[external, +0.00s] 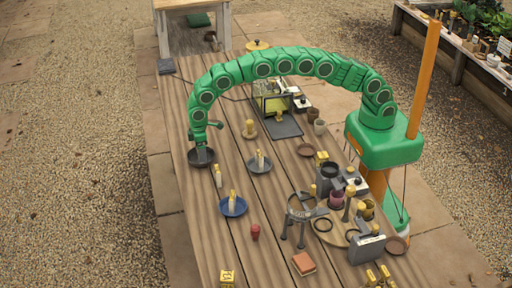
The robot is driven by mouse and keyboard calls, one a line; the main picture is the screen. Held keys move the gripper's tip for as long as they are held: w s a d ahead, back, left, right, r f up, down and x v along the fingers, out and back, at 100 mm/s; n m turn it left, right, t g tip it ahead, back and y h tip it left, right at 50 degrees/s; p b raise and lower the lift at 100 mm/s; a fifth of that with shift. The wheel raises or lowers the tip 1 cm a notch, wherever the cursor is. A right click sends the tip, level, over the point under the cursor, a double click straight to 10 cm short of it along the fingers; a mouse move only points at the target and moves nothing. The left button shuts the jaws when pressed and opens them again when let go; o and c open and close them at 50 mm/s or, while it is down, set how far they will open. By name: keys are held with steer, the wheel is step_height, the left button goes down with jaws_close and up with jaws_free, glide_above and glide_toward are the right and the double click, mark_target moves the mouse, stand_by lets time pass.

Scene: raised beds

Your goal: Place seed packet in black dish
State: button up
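A black dish (211,162) sits near the left edge of the long wooden table. My gripper (201,148) points down at the end of my green arm, directly over this dish and very close to it. Its fingers are small and dark here, so I cannot tell whether they are open or shut, or whether anything is between them. I cannot pick out the seed packet with certainty; it may be hidden at my gripper.
A blue dish (241,211) and a grey dish (253,168) hold small pale-and-yellow items. A similar item (218,178) stands just below the black dish. A red object (255,232) and an orange-brown block (303,263) lie nearer. Pots and tools crowd the table's right side.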

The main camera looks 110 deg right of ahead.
steer(key=shift+o, duration=0.7)
step_height(320, 180, up, 7)
steer(key=shift+f, duration=0.15)
steer(key=shift+r, duration=0.2)
